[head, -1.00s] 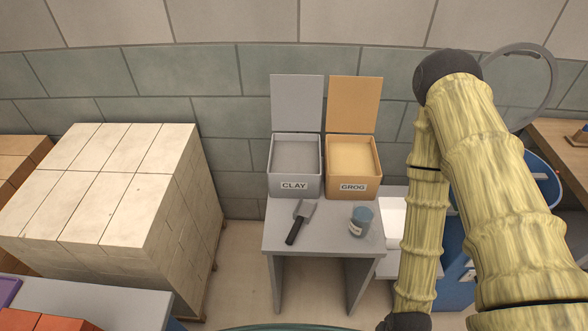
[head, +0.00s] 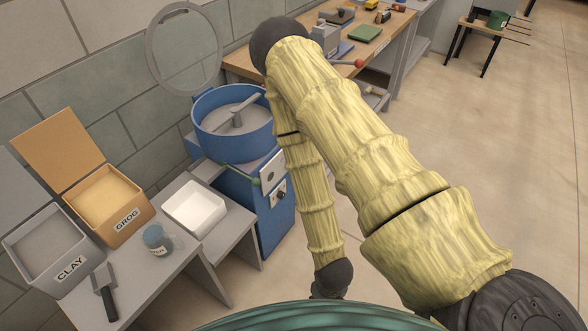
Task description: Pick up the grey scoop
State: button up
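The grey scoop (head: 104,288) with a dark handle lies on the small grey table (head: 150,286) at the lower left, in front of the CLAY bin. My arm, in a yellowish sleeve, is folded across the middle of the view, well to the right of the scoop. My gripper (head: 330,290) shows only as a dark shape at the low end of the arm, partly cut off by my green body. Its fingers cannot be made out.
The grey CLAY bin (head: 70,262) and orange GROG bin (head: 122,222) stand open behind the scoop. A blue-lidded jar (head: 157,238) is right of it. A white tray (head: 197,222) and blue mixer (head: 245,140) stand farther right. Open floor (head: 470,150) lies right.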

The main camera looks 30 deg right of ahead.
aim_at(103, 281)
jog(key=u, duration=3.65)
jog(key=k, duration=0.65)
jog(key=z, duration=1.55)
